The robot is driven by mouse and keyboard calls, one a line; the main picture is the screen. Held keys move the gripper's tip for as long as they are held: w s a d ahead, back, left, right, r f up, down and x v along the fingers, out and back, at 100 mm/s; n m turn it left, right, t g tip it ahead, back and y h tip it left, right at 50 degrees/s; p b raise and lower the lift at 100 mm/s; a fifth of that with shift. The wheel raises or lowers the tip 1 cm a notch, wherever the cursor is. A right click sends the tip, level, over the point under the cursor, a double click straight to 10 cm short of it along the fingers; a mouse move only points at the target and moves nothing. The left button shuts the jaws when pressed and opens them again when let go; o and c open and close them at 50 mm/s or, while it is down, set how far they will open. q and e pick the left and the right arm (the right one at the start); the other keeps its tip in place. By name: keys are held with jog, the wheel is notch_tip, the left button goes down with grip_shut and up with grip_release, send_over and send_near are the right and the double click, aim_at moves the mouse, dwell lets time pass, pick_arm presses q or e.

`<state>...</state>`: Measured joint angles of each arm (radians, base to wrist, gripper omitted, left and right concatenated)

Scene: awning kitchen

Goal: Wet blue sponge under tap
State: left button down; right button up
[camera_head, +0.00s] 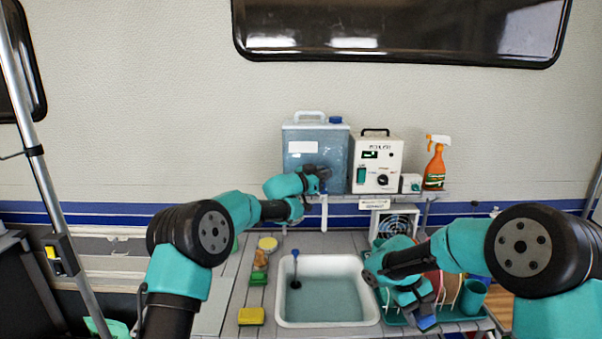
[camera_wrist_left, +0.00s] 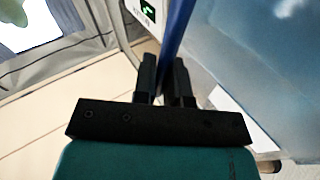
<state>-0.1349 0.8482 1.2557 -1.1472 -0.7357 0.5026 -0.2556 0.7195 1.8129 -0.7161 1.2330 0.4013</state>
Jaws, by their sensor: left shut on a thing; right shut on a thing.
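The blue sponge (camera_head: 427,323) is in my right gripper (camera_head: 418,305), low over the front of the teal drying tray, right of the sink (camera_head: 283,312). A white vertical tap spout or stream (camera_head: 324,215) hangs below the shelf, above the back of the sink; I cannot tell which it is. My left gripper (camera_head: 322,174) is at the front right of the blue water container (camera_head: 300,165). In the left wrist view its fingers (camera_wrist_left: 164,75) are closed on a narrow blue part, apparently the tap handle (camera_wrist_left: 178,35). The sponge is apart from the tap.
A white boiler (camera_head: 377,153) and an orange spray bottle (camera_head: 434,165) stand on the shelf. A yellow sponge (camera_head: 251,316) lies left of the sink, with brushes behind it. A dish brush (camera_head: 295,272) stands in the sink. A teal cup (camera_head: 473,297) is at right.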

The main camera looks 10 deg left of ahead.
dwell(0.3)
pick_arm(q)
jog(key=c, duration=1.2)
grip_release()
jog(key=shift+s, duration=0.1)
jog(key=v, duration=1.2)
jog(key=shift+f, duration=0.1)
